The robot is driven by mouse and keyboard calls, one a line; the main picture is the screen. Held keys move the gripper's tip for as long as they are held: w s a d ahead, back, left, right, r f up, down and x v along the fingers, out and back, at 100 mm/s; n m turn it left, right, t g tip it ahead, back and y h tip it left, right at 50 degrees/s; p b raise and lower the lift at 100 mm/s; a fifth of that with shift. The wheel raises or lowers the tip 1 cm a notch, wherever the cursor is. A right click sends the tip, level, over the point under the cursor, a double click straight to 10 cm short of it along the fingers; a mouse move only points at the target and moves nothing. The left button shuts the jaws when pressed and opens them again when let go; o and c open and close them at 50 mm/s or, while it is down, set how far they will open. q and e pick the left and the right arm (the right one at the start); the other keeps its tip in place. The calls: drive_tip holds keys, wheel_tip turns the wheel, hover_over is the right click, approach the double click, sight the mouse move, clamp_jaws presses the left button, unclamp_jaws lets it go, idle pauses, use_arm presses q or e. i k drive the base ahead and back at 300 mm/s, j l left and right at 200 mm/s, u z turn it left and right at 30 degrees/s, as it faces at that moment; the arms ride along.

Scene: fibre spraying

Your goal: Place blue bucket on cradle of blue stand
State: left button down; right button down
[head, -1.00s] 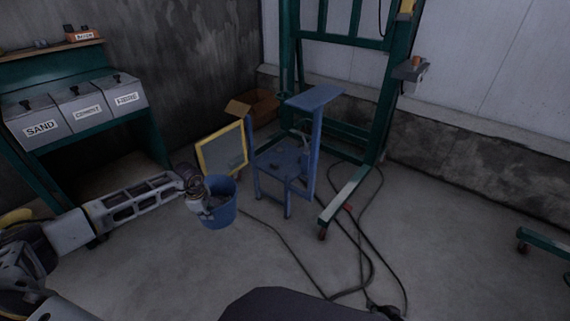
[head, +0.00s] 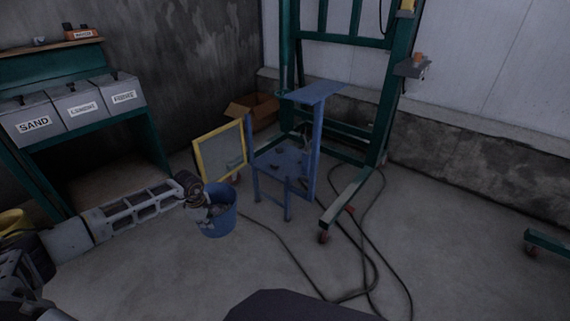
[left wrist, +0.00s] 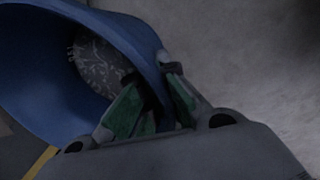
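The blue bucket (head: 219,221) hangs from my left gripper (head: 207,211) in the head view, left of the blue stand. In the left wrist view the fingers (left wrist: 163,98) are closed on the rim of the bucket (left wrist: 75,85), one on each side of its wall. Grey speckled material lies inside the bucket. The blue stand (head: 286,161) has a low platform and a raised flat top on uprights. Its cradle cannot be made out with certainty. My right gripper is in neither view.
A yellow-framed panel (head: 220,152) leans just left of the stand, with a cardboard box (head: 257,110) behind. A green wheeled frame (head: 383,130) stands behind and right. Cables (head: 358,240) lie on the floor. Labelled bins (head: 78,104) stand left. Floor in front is mostly clear.

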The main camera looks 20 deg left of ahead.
sight(285, 159)
drive_tip(key=i, duration=0.95)
drive_tip(key=i+l, duration=0.15)
drive_tip(key=i, duration=0.8)
